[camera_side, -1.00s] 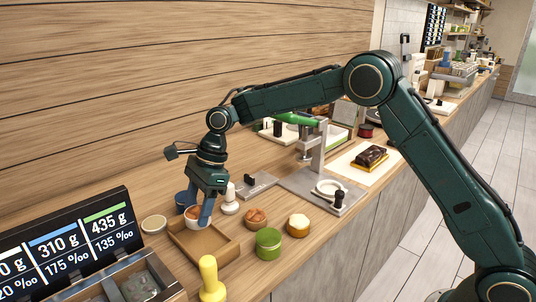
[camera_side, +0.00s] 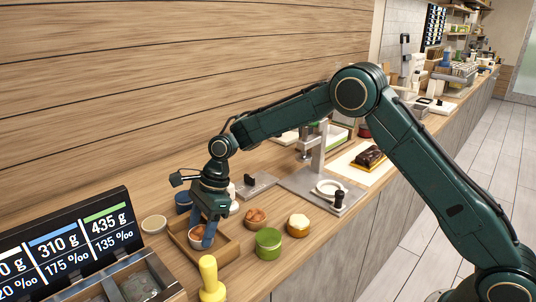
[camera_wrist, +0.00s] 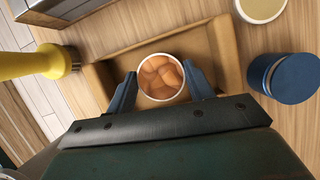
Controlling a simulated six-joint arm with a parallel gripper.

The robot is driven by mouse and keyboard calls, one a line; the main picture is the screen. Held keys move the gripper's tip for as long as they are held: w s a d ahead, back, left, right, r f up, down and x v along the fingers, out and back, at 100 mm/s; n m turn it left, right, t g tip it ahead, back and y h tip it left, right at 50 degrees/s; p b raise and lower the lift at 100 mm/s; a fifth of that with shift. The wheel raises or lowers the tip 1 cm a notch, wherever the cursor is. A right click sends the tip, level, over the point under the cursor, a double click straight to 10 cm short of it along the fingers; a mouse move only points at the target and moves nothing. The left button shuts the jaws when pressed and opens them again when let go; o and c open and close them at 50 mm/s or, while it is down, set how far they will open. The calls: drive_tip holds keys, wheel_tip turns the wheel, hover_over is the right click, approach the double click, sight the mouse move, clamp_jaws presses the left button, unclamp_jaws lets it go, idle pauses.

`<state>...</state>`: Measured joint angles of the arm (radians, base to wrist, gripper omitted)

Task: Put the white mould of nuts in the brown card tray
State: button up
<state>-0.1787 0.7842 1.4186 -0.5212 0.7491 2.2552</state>
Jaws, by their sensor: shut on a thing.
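The white mould of nuts (camera_wrist: 160,77) is a small round white cup filled with brown nuts. In the wrist view it sits between my two blue fingertips, which touch its sides. My gripper (camera_side: 202,238) is shut on it. In the side view the mould (camera_side: 195,237) is partly hidden by a finger and lies within the outline of the brown card tray (camera_side: 226,253). In the wrist view the tray (camera_wrist: 220,50) spreads beneath and around the mould. I cannot tell whether the mould's base touches the tray floor.
A yellow tamper-like tool (camera_side: 209,275) stands in front of the tray. A green pot (camera_side: 268,243), another pot of nuts (camera_side: 256,218) and a cream-topped jar (camera_side: 298,225) stand to the right. A dark blue jar (camera_wrist: 290,78) and a pale round pot (camera_wrist: 262,8) are close by.

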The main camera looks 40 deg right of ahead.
drive_tip(key=shift+f, duration=0.1)
drive_tip(key=o, duration=1)
drive_tip(key=v, duration=1.2)
drive_tip(key=shift+s, duration=0.1)
